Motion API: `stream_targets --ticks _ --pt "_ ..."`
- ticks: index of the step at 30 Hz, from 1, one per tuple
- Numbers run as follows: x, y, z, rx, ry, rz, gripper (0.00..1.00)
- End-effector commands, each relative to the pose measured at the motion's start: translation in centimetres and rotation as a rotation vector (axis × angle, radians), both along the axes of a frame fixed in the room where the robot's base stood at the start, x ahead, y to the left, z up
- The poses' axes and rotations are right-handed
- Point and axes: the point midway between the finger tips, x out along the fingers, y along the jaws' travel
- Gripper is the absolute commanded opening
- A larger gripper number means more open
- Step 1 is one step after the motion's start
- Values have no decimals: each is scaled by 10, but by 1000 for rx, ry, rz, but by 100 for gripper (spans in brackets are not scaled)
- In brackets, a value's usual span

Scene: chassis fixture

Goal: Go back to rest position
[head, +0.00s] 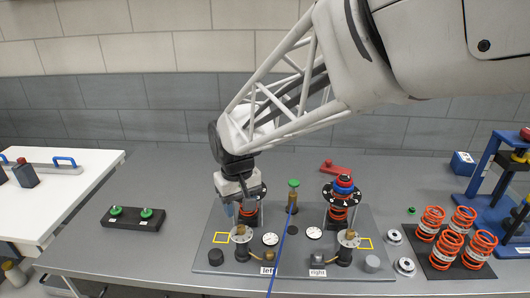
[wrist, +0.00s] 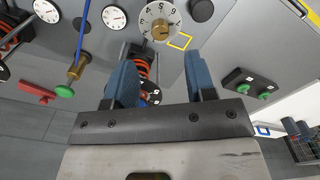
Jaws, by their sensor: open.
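My gripper (head: 238,208) is at the left station of the grey fixture plate (head: 205,262) in the head view, pointing down. In the wrist view its two blue fingers (wrist: 158,72) are apart, with no object clamped. The left orange spring (head: 250,215) shows close beside the gripper and, in the wrist view, appears between the fingers (wrist: 144,68), partly hidden. I cannot tell whether the fingers surround it or are above it. The right spring (head: 338,213) stands upright under a black disc with a blue top.
A thin blue rod (head: 281,250) and a green-topped brass post (head: 292,200) stand mid-plate. A black block with green buttons (head: 133,218) is at left. Several orange springs (head: 448,245) sit on a dark mat at right, beside a blue press (head: 492,180). The table behind is mostly clear.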

Motion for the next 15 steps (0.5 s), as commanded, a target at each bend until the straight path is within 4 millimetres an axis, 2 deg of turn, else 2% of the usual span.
stream_targets --ticks 4,15 --pt "0 0 6 1 -1 0 50" --pt "0 -1 7 1 -1 -1 50"
